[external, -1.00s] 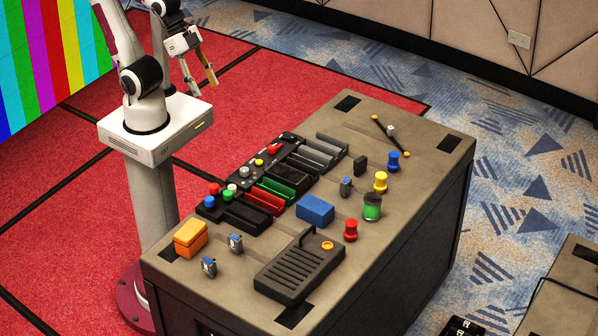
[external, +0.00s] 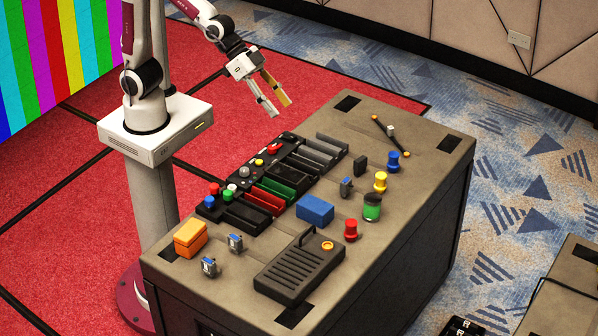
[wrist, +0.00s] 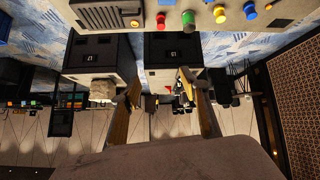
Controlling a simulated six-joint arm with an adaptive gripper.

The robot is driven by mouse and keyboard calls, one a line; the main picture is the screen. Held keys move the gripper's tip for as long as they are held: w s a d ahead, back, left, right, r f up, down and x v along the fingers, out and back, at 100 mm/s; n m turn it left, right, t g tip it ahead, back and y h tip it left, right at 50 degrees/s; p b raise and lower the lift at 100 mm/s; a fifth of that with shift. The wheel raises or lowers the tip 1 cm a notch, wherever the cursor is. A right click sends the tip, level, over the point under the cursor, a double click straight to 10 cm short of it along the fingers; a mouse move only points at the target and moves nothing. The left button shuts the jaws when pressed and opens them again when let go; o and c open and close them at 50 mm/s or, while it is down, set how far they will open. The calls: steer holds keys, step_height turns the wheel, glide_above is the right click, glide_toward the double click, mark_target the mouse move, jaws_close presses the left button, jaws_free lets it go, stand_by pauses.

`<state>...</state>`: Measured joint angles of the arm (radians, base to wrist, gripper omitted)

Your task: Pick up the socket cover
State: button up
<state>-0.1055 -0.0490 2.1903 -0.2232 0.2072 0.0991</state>
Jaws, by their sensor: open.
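No part is clearly recognisable as the socket cover. Possible candidates are small grey-blue connector pieces standing on the case top: one at the left (external: 235,243), one nearer the front (external: 209,266), and one to the right of the trays (external: 346,187). A small black piece (external: 360,166) stands near the last one. My gripper (external: 281,107) is open and empty, in the air above the far left side of the case, well apart from these parts. In the wrist view its two fingers (wrist: 160,88) are spread with nothing held between them.
The case top (external: 400,250) holds black, red and green trays (external: 263,201), a blue box (external: 315,210), an orange box (external: 190,238), a dark grilled unit (external: 300,272), a green-black jar (external: 372,207) and coloured knobs (external: 380,182).

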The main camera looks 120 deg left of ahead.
steer(key=w+a+f+n+y, duration=0.1)
steer(key=w+a+f, duration=0.35)
steer(key=w, duration=0.35)
steer(key=n+t+y, duration=0.2)
steer(key=n+y, duration=0.2)
steer(key=y, duration=0.3)
glide_above(380, 184)
steer(key=s, duration=0.3)
step_height(380, 184, down, 20)
steer(key=f, duration=0.1)
steer(key=shift+f, duration=1.7)
steer(key=shift+f+g, duration=0.1)
steer(key=shift+g, duration=0.2)
